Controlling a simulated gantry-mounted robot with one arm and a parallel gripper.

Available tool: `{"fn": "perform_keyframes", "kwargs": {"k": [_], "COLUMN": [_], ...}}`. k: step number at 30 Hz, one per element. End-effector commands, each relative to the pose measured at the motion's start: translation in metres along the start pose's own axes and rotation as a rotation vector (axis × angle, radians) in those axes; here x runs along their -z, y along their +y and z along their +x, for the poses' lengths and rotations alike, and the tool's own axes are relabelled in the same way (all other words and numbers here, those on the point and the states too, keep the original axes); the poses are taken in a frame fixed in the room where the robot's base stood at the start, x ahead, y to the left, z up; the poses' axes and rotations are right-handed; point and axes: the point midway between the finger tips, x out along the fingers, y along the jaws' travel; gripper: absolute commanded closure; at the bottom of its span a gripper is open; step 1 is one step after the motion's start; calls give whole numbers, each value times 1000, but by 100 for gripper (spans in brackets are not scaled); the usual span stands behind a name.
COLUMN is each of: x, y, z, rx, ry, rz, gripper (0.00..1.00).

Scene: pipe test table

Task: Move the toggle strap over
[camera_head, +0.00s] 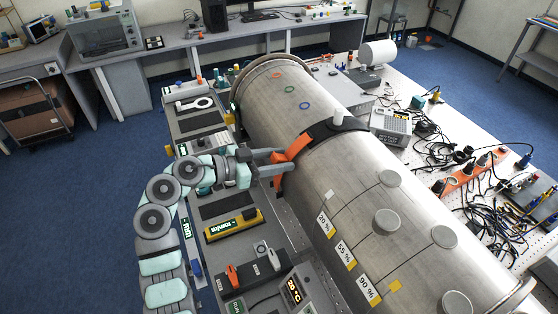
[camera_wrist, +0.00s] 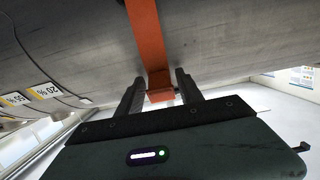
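The orange toggle strap (camera_head: 292,148) lies on the near left side of the large grey pipe (camera_head: 330,180), joined to a black band (camera_head: 318,131) around it. The strap's lower end hangs at my gripper. My gripper (camera_head: 280,161) reaches in from the left, its fingers apart at the strap. In the wrist view the orange strap (camera_wrist: 148,40) runs down the pipe to a small orange end (camera_wrist: 161,96) between my two fingers (camera_wrist: 160,88). Narrow gaps show beside that end; firm contact is not visible.
Labels (camera_head: 345,252) and round grey discs (camera_head: 386,221) sit on the pipe nearer the camera. A yellow level (camera_head: 233,225) and orange-handled clamp parts (camera_head: 232,275) lie left of the pipe. Cables (camera_head: 470,205) and a grey meter (camera_head: 390,126) lie to the right.

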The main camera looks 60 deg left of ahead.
Motion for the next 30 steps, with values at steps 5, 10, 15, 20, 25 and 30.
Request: {"fn": "perform_keyframes", "kwargs": {"k": [5,10,15,20,25,30], "x": [-1,-1,-3,-4,-3,-2], "y": [0,-1,-2,-2,-1,0], "z": [0,-3,-23,-57,-87,-104], "rx": [1,2,7,7,6,2], "ry": [-1,-1,-1,-2,0,-2], "rz": [0,0,1,2,1,-1], "gripper": [51,51,51,51,51,51]}}
